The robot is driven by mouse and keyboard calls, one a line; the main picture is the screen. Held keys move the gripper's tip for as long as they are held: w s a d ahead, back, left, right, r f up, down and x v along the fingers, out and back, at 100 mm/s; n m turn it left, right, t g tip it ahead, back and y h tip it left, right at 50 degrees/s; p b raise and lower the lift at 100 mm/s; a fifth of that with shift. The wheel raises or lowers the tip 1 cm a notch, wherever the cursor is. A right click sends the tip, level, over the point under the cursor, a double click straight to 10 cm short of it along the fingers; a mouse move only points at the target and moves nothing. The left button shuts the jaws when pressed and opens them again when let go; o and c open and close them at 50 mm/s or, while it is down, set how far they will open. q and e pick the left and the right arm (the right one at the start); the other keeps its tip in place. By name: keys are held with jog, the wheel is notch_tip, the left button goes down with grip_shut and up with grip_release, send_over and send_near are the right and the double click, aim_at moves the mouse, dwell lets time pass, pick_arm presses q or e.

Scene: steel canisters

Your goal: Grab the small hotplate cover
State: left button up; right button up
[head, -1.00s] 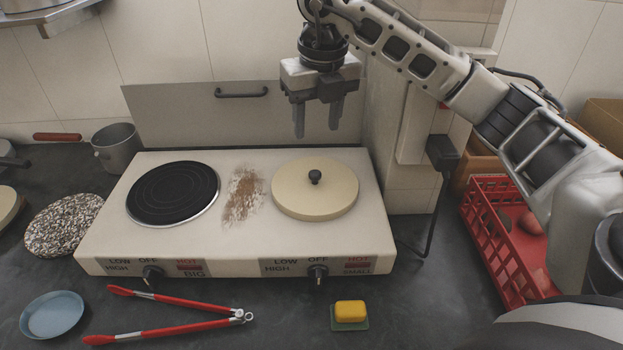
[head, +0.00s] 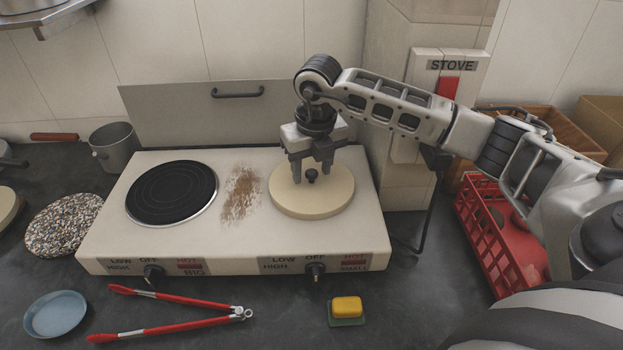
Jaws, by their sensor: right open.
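The small hotplate cover (head: 312,200) is a round cream lid with a black knob (head: 311,176). It lies flat on the right burner of the white two-burner hotplate (head: 240,240). My right gripper (head: 311,178) points down over the cover, its two fingers apart on either side of the knob. It is open; whether the fingers touch the cover is hard to tell. The cover's far edge is partly hidden behind the gripper. My left gripper is not in view.
The left burner (head: 172,194) is bare and black, beside a brown stain (head: 240,195). Red tongs (head: 170,332), a blue dish (head: 55,315) and a yellow sponge (head: 347,307) lie in front. A red crate (head: 480,235) stands right, a pot (head: 115,147) left.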

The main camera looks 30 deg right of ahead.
grip_shut()
jog(key=shift+r, duration=0.1)
